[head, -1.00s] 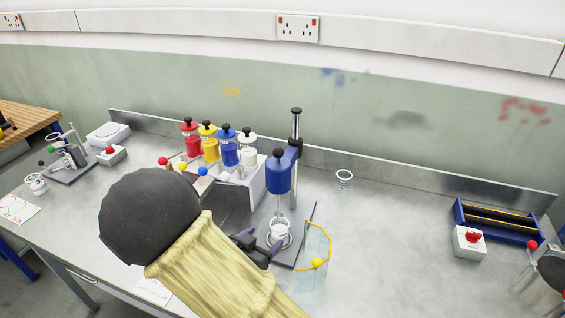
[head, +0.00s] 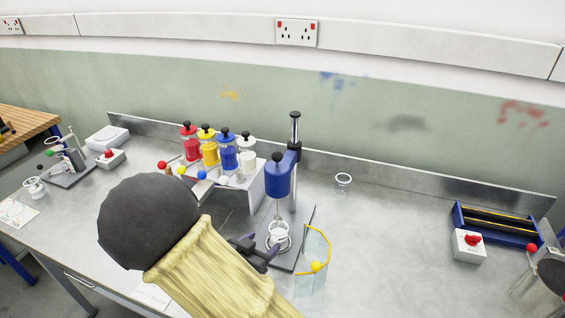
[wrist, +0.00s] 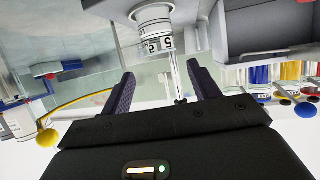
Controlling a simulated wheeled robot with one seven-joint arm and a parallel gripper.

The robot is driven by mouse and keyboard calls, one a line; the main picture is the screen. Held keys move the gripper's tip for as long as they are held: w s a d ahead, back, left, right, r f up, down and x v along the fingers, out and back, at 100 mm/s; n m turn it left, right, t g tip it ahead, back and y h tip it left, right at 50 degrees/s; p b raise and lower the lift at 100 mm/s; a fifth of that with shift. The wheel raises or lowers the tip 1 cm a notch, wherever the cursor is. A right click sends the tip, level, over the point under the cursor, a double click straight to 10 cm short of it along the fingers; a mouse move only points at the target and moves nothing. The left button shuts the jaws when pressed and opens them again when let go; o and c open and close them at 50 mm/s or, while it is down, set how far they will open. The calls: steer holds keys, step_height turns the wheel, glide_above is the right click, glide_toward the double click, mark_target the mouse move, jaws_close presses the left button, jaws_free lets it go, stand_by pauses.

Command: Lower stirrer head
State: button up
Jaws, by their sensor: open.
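The stirrer stands mid-bench, with a blue head (head: 280,180) high on a metal column (head: 294,130) above a dark base plate (head: 289,260). A thin shaft hangs from the head into a small clear cup (head: 277,238). The cup's number scale (wrist: 155,30) shows in the wrist view, which looks upside down, with the shaft (wrist: 177,80) beside it. My gripper (head: 268,250) is open and low by the cup. In the wrist view its two fingers (wrist: 165,77) lie on either side of the shaft in the picture; I cannot tell the depth between them.
A clear guard (head: 314,280) with a yellow rim and ball stands right of the base. A rack (head: 262,178) with red, yellow, blue and white canisters is at left. An empty glass (head: 343,182) stands behind right.

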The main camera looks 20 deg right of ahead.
steer(key=shift+w+a+r, duration=0.1)
steer(key=shift+r, duration=0.3)
steer(key=c, duration=0.3)
steer(key=m+g+h+p, duration=0.3)
steer(key=m+h+p, duration=0.4)
steer(key=p, duration=0.8)
glide_toward(273, 158)
steer(key=v, duration=0.5)
steer(key=shift+w+a+f, duration=0.1)
steer(key=shift+a+f, duration=0.2)
steer(key=shift+a, duration=0.15)
steer(key=shift+d, duration=0.1)
steer(key=p+x, duration=0.2)
steer(key=x, duration=0.3)
steer(key=p+x, duration=0.2)
steer(key=x, duration=0.3)
steer(key=p+x, duration=0.2)
steer(key=x, duration=0.3)
steer(key=shift+d+r, duration=0.35)
steer(key=shift+d, duration=0.05)
steer(key=shift+w+d+f, duration=0.15)
steer(key=shift+w+d, duration=0.1)
steer(key=shift+d, duration=0.3)
